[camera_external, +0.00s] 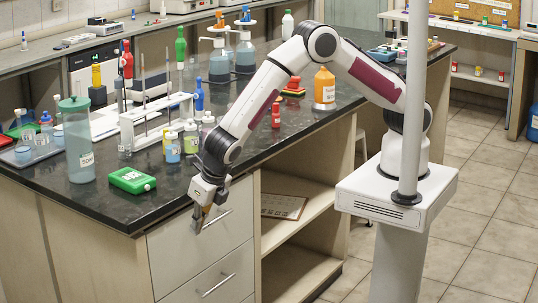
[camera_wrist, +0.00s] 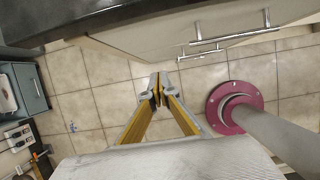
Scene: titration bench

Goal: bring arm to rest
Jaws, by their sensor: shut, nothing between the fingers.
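My gripper (camera_external: 200,217) hangs down in front of the bench, below the edge of the black bench top and close to the drawer fronts. In the wrist view my gripper (camera_wrist: 158,90) has its two fingers together at the tips, with nothing between them. Below the fingers there is floor in that view. My arm reaches left from its base and bends down over the bench edge.
The black bench top (camera_external: 120,208) bears a green box (camera_external: 132,180), a tall jar (camera_external: 77,140) and several bottles near its front edge. Drawers with metal handles (camera_wrist: 230,40) are close to the gripper. Tiled floor (camera_external: 480,240) is free at the right.

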